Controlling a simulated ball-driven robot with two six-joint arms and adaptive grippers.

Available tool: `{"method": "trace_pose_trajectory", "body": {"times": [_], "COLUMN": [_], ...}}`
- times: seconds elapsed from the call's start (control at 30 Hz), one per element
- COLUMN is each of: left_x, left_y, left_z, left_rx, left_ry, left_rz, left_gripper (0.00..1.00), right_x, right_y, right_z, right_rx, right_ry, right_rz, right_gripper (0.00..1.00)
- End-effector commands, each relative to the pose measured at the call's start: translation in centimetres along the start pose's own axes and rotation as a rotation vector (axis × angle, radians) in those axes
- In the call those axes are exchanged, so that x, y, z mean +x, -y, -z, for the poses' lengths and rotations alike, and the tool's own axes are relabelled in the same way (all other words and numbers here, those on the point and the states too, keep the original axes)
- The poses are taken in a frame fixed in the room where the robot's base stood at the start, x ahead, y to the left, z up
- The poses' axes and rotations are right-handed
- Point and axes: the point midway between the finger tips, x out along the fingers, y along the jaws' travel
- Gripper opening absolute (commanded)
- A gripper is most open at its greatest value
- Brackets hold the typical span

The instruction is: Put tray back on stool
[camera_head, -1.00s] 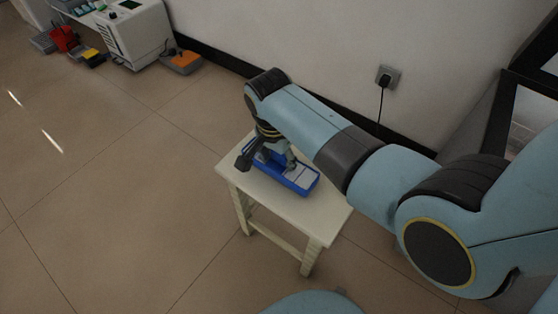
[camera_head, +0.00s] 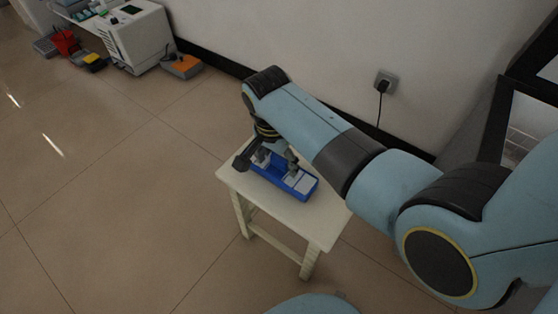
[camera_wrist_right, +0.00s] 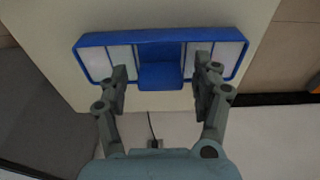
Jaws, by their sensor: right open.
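The blue tray (camera_head: 294,182) lies flat on the white stool (camera_head: 318,222) in the head view. In the right wrist view the tray (camera_wrist_right: 161,76) shows its blue rim, pale inner panels and a blue middle part, with the stool top (camera_wrist_right: 60,55) around it. My right gripper (camera_head: 278,164) is right over the tray. In the right wrist view its two fingers (camera_wrist_right: 163,82) are spread apart, with the tips over the tray's pale panels on either side of the blue middle. I cannot tell whether the fingertips touch the tray. My left gripper is not in view.
A white wall with a socket and plugged-in cable (camera_head: 384,83) stands behind the stool. A white machine (camera_head: 133,38) and an orange-topped box (camera_head: 182,65) stand on the floor at the back left. The tiled floor left of the stool is clear.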

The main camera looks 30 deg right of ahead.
Motion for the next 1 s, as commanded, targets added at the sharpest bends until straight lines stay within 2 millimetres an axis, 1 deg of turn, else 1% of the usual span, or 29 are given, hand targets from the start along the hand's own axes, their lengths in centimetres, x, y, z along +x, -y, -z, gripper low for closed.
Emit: {"method": "trace_pose_trajectory", "body": {"times": [0.03, 0.1, 0.2, 0.3, 0.4, 0.5, 0.6, 1.0], "left_x": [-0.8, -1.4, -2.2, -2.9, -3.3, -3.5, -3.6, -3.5], "left_y": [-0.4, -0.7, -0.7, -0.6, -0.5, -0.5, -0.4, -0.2], "left_z": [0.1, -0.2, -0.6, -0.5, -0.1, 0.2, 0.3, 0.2], "left_rx": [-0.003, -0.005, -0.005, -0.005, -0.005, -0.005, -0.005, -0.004], "left_ry": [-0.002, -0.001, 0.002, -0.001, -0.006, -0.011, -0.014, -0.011], "left_rz": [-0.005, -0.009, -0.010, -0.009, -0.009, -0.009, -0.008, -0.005], "left_gripper": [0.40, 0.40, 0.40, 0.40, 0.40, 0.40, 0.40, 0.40], "right_x": [-1.9, -3.6, -5.8, -7.7, -9.0, -9.7, -9.9, -9.8], "right_y": [0.2, 0.2, 0.2, 0.1, 0.1, 0.1, 0.0, 0.0], "right_z": [0.1, 0.1, 0.1, 0.1, 0.1, 0.0, 0.0, 0.0], "right_rx": [0.001, 0.000, 0.001, 0.001, 0.001, 0.000, 0.000, 0.000], "right_ry": [-0.001, -0.001, -0.001, -0.001, -0.001, 0.000, 0.000, 0.000], "right_rz": [0.006, 0.007, 0.006, 0.005, 0.004, 0.002, 0.001, 0.001], "right_gripper": [0.66, 0.66, 0.66, 0.66, 0.66, 0.66, 0.66, 0.66]}}
